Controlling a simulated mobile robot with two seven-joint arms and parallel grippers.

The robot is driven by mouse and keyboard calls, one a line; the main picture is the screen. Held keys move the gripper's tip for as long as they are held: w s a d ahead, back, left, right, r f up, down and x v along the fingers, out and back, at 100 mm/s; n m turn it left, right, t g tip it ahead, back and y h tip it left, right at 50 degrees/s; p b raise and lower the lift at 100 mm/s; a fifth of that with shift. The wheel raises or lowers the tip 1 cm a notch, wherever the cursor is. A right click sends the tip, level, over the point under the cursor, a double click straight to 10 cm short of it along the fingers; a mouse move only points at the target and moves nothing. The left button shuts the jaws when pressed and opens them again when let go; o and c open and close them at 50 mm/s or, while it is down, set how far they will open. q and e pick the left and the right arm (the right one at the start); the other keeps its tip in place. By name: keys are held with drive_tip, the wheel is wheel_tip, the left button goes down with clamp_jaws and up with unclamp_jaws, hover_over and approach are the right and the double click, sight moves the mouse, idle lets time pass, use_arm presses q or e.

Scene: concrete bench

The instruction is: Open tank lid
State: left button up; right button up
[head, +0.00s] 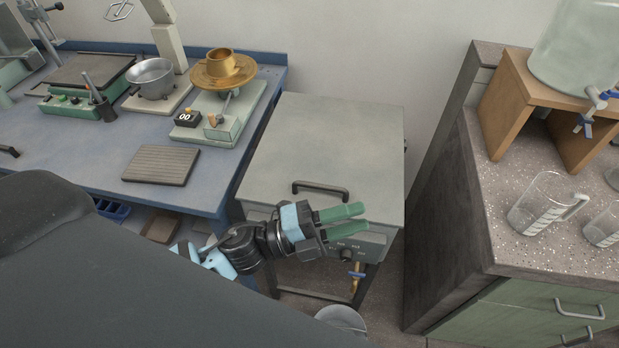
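The tank (265,213) is a grey metal box standing between the blue bench and the stone-topped counter. Its flat grey lid (330,140) lies level and closed on top. A dark bar handle (320,187) sits on the lid near its front edge. My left gripper (356,219) is in front of the tank, just below and right of the handle in the picture. Its two green fingers point right, with a narrow gap between them and nothing held. It hides part of the tank's front. My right gripper is out of view.
The blue bench (60,150) at left carries instruments, a metal bowl (151,77) and a dark ribbed plate (161,165). The counter (490,220) at right holds glass beakers (540,203) and a wooden stand (525,90). A control panel (347,252) and a brass tap (357,275) are on the tank's front.

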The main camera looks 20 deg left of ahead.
use_arm(q)
drive_tip(key=d+r+m+g+h, duration=0.2)
drive_tip(key=m+g, duration=0.5)
drive_tip(key=m, duration=0.3)
drive_tip(key=m+g+y+b, duration=0.1)
drive_tip(key=m+y+b, duration=0.3)
drive_tip(key=m+y, duration=1.05)
approach(311, 184)
drive_tip(key=shift+n+y, duration=0.25)
drive_tip(key=shift+y, duration=0.2)
drive_tip(key=shift+d+x, duration=0.2)
drive_tip(key=shift+x, duration=1.75)
drive_tip(key=shift+d+x, duration=0.15)
drive_tip(key=shift+x, duration=1.85)
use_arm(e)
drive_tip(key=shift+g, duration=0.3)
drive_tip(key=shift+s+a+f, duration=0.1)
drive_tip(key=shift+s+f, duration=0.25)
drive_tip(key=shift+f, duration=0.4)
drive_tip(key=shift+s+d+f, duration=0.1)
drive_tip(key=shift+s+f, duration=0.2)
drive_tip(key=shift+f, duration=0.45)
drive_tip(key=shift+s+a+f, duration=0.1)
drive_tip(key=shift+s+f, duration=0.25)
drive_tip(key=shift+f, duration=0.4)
use_arm(q)
drive_tip(key=shift+r, duration=0.2)
drive_tip(key=shift+c, duration=0.4)
clamp_jaws()
